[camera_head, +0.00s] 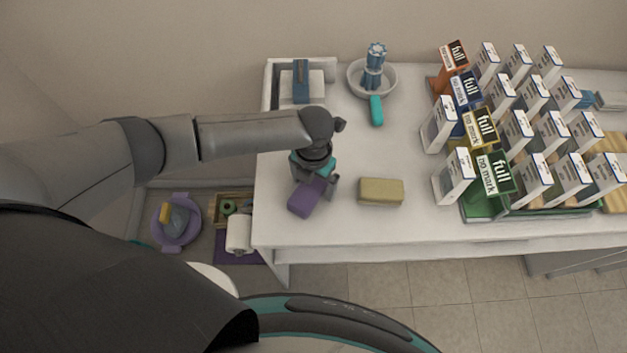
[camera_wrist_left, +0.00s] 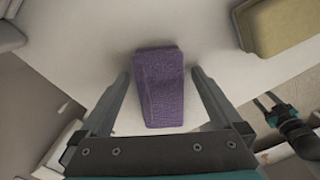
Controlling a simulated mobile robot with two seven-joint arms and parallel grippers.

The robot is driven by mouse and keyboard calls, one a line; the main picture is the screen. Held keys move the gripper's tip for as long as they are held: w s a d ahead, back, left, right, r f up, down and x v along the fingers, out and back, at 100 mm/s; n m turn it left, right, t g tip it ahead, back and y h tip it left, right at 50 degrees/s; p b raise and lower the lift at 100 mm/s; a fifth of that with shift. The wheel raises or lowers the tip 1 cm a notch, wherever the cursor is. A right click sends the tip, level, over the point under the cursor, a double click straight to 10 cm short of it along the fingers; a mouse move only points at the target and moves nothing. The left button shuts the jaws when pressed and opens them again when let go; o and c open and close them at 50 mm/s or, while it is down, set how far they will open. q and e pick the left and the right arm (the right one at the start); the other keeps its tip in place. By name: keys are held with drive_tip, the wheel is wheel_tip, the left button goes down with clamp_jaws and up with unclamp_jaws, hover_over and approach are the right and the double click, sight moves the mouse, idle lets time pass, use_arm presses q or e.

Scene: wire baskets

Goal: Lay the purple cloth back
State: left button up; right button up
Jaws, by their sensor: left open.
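The purple cloth (camera_head: 307,195) is a folded block lying on the white table (camera_head: 340,226) near its left front part. It also shows in the left wrist view (camera_wrist_left: 160,88), between the two fingers and apart from both. My left gripper (camera_head: 315,186) is open and points down over the cloth; in the left wrist view its fingers (camera_wrist_left: 158,82) stand on either side of it. In the head view the gripper hides part of the cloth's far end.
A yellow block-like cloth (camera_head: 381,191) lies to the right of the purple one. A bowl (camera_head: 390,79) with a blue item and a teal object (camera_head: 376,110) are farther back. Many white cards and signs fill the right side. A purple basin (camera_head: 190,231) stands below at left.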

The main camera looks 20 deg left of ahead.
use_arm(q)
drive_tip(key=shift+r, duration=0.1)
idle(0.4)
drive_tip(key=shift+r+p, duration=3.8)
drive_tip(key=shift+r, duration=0.15)
wheel_tip(320, 180, up, 15)
drive_tip(key=shift+s, duration=0.15)
